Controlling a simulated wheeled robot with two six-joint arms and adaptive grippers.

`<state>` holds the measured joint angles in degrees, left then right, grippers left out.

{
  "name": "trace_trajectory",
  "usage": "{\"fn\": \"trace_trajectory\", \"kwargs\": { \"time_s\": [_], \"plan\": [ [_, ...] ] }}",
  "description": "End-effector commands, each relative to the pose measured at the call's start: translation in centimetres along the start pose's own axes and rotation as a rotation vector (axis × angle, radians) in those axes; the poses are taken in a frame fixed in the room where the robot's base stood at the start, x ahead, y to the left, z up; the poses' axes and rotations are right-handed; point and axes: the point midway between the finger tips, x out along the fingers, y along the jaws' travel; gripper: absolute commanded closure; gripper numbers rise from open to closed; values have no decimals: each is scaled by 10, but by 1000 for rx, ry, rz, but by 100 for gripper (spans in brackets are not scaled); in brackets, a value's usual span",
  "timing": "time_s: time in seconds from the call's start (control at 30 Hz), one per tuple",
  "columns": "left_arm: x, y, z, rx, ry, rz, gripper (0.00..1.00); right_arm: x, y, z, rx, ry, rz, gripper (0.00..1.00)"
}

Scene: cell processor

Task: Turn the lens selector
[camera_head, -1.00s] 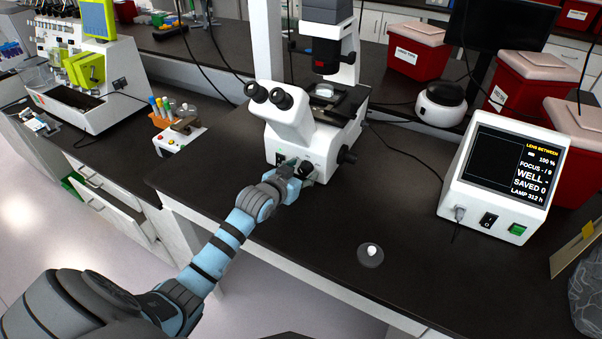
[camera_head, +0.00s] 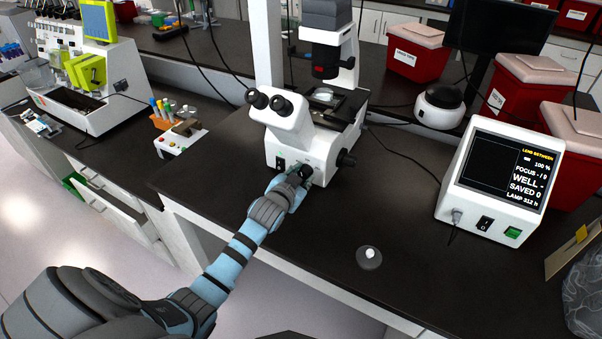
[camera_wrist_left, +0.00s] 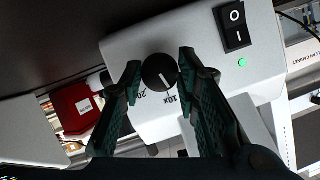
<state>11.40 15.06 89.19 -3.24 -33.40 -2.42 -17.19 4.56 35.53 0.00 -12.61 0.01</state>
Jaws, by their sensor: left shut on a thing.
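The lens selector is a round black knob (camera_wrist_left: 158,72) with a white line, on the white front of the microscope (camera_head: 318,150). In the left wrist view, the labels 20 and 10x are printed beside it, and its line points between them, nearer 10x. My left gripper (camera_wrist_left: 160,68) is shut on the knob, one dark green finger on each side. In the head view, my left gripper (camera_head: 302,176) is at the microscope's lower front and partly hides the knob. The monitor (camera_head: 508,172) reads LENS BETWEEN. My right gripper is not in view.
A black rocker switch (camera_wrist_left: 235,27) and a green light (camera_wrist_left: 242,62) are beside the knob. A small grey disc with a white knob (camera_head: 369,257) stands on the dark bench. The bench between microscope and monitor is mostly clear. Red bins (camera_head: 418,55) stand behind.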

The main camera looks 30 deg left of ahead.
Motion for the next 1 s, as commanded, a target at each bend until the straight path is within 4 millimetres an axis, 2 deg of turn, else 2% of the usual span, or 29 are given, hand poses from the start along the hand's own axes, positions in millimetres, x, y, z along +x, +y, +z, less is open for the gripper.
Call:
{"fn": "trace_trajectory", "kwargs": {
  "time_s": [0.4,0.9,0.93,1.0],
  "plan": [
    [0,2,0,192,2,-80,99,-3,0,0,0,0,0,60],
    [0,2,0,219,2,-91,99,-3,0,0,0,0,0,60],
    [0,2,0,219,2,-91,69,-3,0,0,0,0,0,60],
    [0,2,0,219,1,-91,58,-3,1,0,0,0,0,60]
  ]
}}
